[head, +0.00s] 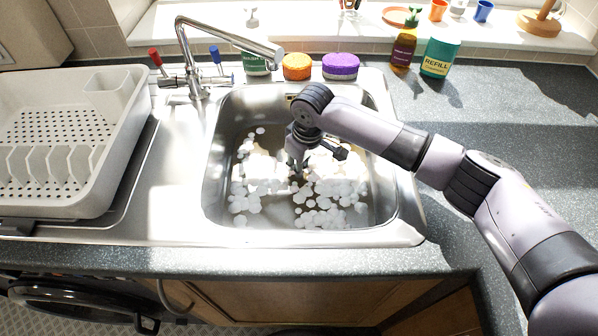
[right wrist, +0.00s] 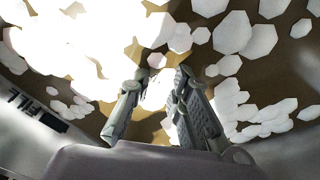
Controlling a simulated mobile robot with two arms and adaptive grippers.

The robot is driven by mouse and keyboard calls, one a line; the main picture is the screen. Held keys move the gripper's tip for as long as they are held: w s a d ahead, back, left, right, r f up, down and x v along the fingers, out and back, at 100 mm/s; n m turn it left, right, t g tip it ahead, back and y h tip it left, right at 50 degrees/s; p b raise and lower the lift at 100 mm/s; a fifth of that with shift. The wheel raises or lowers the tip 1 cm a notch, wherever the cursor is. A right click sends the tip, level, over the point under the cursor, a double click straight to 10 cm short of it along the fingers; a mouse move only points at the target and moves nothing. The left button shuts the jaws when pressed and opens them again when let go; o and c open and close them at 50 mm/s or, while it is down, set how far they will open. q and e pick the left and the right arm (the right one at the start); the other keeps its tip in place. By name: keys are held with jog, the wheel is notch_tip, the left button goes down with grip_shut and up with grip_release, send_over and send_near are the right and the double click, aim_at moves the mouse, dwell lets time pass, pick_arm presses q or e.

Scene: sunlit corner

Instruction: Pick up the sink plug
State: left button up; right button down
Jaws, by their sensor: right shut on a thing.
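My right gripper (head: 297,168) reaches down into the steel sink (head: 215,185), among white foam (head: 340,178) on brownish water. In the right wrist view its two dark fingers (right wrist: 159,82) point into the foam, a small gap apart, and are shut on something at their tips. No clear outline of the sink plug shows in either view; foam, water and the fingers hide it. The thing held is most likely the plug. My left gripper is not in view.
A grey dish rack (head: 65,135) stands left on the drainer. The tap (head: 190,60) arches over the sink's back left. The right worktop (head: 500,130) is largely clear beyond my arm.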

jog(key=shift+r, duration=0.55)
jog(key=s+a, duration=0.4)
jog(key=s+a+b, duration=0.1)
jog(key=s+a, duration=0.4)
jog(key=shift+s+a+r, duration=0.2)
jog(key=shift+s+a, duration=0.05)
notch_tip(320, 180, up, 19)
jog(key=p, duration=0.5)
jog(key=shift+w+d, duration=0.15)
